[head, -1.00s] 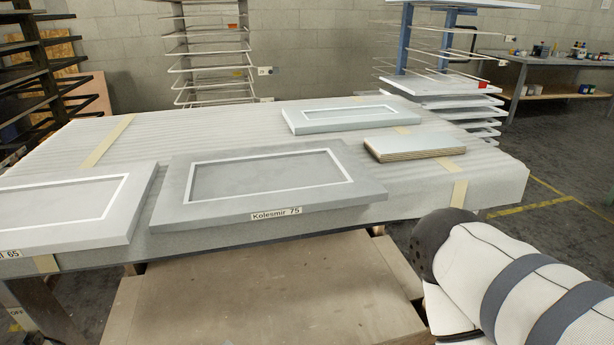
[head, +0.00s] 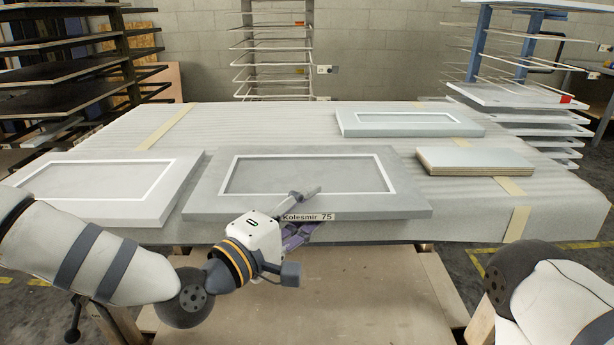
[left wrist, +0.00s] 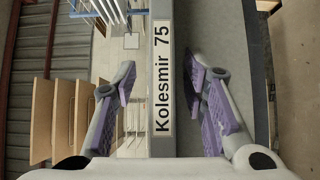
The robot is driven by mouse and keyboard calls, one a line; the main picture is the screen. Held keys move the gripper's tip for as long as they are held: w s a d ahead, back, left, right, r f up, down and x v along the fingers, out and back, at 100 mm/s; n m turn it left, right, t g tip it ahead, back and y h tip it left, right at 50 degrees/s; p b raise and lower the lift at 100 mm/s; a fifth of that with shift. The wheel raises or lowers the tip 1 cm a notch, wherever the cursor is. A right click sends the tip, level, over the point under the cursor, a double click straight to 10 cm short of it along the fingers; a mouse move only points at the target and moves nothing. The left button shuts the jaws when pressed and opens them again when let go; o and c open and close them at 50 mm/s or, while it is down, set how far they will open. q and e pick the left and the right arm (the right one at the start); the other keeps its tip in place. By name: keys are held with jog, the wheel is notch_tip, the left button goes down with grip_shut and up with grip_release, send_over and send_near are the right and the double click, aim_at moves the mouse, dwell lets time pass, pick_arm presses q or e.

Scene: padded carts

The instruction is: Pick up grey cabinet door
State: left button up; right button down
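The grey cabinet door (head: 310,177) lies flat at the front middle of the padded cart, with a white-framed panel and a "Kolesmir 75" label on its front edge. My left gripper (head: 307,214) is at this front edge, by the label. In the left wrist view, the open fingers (left wrist: 163,80) stand on either side of the labelled door edge (left wrist: 162,140), with gaps showing between them and it. My right arm shows at the lower right, but its gripper is out of view.
A lighter door (head: 100,208) lies close on the left. Another pale door (head: 410,130) and a small board stack (head: 475,160) lie behind and to the right. The padded cart (head: 480,215) has bare room at the right. Racks (head: 90,60) stand behind.

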pick_arm(q)
jog(key=shift+w+d+f, duration=0.1)
jog(key=shift+w+d, duration=0.05)
jog(key=shift+w, duration=0.05)
grip_shut()
